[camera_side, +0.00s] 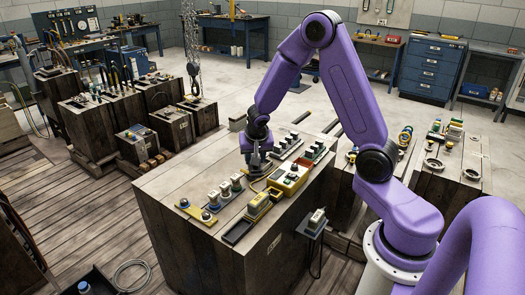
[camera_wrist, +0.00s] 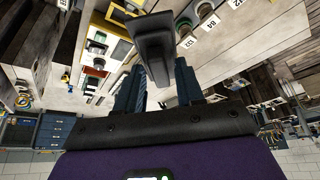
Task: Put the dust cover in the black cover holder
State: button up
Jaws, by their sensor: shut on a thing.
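In the side view this piece is too small and dark to make out clearly. A small open black tray (camera_side: 237,232), which may be the black cover holder, lies at the block's front edge, apart from my gripper.
A yellow box with buttons (camera_side: 290,182) and a smaller yellow piece (camera_side: 258,206) stand right of and behind the tray. Several upright fittings (camera_side: 224,190) stand on the left. A small black shelf (camera_side: 311,230) juts from the block's side. Bare wood shows between these things.

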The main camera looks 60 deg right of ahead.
jog(key=s+a+n+t+y, duration=0.1)
jog(key=s+a+n+y, duration=0.3)
jog(key=a+n, duration=0.55)
jog(key=shift+w+a+f+n+g+y, duration=0.35)
jog(key=shift+f+n+g+y, duration=0.35)
jog(key=shift+f+n, duration=1.95)
jog(key=shift+w+a+f+n+g+y, duration=0.4)
jog(key=shift+f+n+g+y, duration=0.3)
jog(key=shift+f+n, duration=1.9)
jog(key=shift+w+a+f+n+g+y, duration=0.2)
jog(key=shift+a+f+n+g+y, duration=0.5)
jog(key=shift+f+n, duration=1.95)
jog(key=shift+d+n, duration=0.3)
jog(key=shift+n, duration=0.45)
